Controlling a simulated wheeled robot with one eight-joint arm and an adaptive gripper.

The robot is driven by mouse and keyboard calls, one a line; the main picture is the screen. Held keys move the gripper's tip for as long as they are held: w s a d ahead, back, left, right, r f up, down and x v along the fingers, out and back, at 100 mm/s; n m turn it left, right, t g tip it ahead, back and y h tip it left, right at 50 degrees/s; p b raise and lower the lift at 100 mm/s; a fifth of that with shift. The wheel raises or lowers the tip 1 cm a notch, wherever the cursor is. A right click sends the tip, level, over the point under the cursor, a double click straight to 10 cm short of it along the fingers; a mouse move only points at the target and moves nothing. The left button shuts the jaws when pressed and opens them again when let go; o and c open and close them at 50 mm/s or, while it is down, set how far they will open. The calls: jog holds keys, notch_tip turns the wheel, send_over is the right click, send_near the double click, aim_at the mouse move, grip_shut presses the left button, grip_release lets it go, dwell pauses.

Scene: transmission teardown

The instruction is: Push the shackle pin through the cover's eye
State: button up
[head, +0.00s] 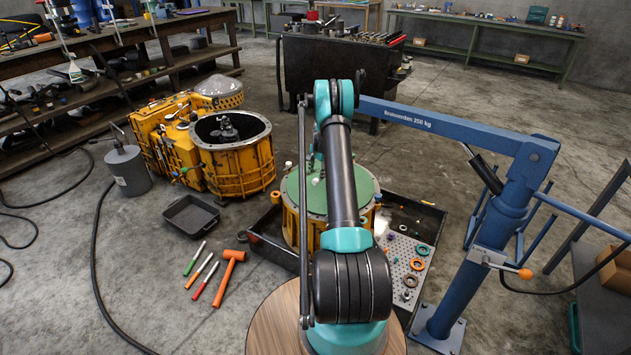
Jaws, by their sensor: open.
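A round green-topped cover (368,186) sits on a yellow drum-shaped housing (291,222) in the middle of the head view. My own arm crosses in front of it and hides its centre. Small pale fittings (288,165) show at the cover's left edge. I cannot make out the cover's eye or the shackle pin. My gripper does not show; the far end of the arm hides that area.
A blue shop crane (500,215) stands at right; its boom (440,122) reaches left behind my arm. A pegboard tray (405,262) holds rings. An open yellow housing (236,150), black tray (190,216) and orange mallet (229,275) lie left. Floor at lower left is mostly clear.

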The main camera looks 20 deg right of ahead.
jog(key=shift+w+a+f, duration=0.1)
jog(key=shift+w+f, duration=0.1)
jog(key=shift+f, duration=1.05)
jog(key=shift+w+a+f, duration=0.1)
jog(key=shift+w+f, duration=0.05)
jog(key=shift+f, duration=1.05)
jog(key=shift+c, duration=0.6)
grip_shut()
